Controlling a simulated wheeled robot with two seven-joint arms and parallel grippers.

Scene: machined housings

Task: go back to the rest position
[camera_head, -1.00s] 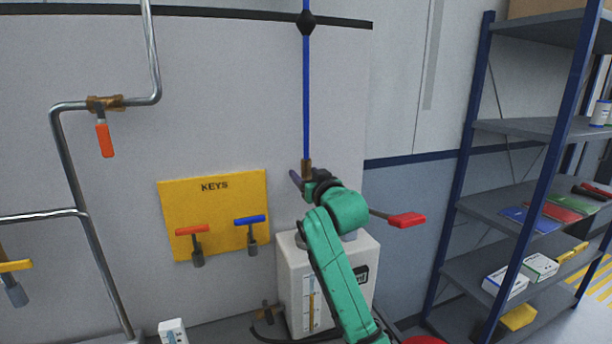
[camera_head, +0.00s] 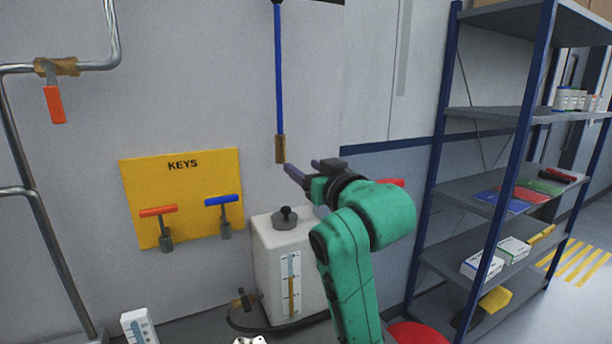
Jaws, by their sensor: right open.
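My right gripper (camera_head: 305,172) is in the middle of the camera_head view, at the end of my green right arm. Its dark fingers point left, toward the wall, and are open with nothing seen between them. The fingertips are close to the brass lower end (camera_head: 280,149) of a hanging blue rod (camera_head: 278,80); I cannot tell whether they touch, but they look apart.
A yellow KEYS board (camera_head: 183,190) holds a red-handled and a blue-handled key. A white tank (camera_head: 270,255) with a black cap stands below my gripper. Shelves (camera_head: 480,190) stand at the right. Pipes with a red-handled valve (camera_head: 55,104) are at left.

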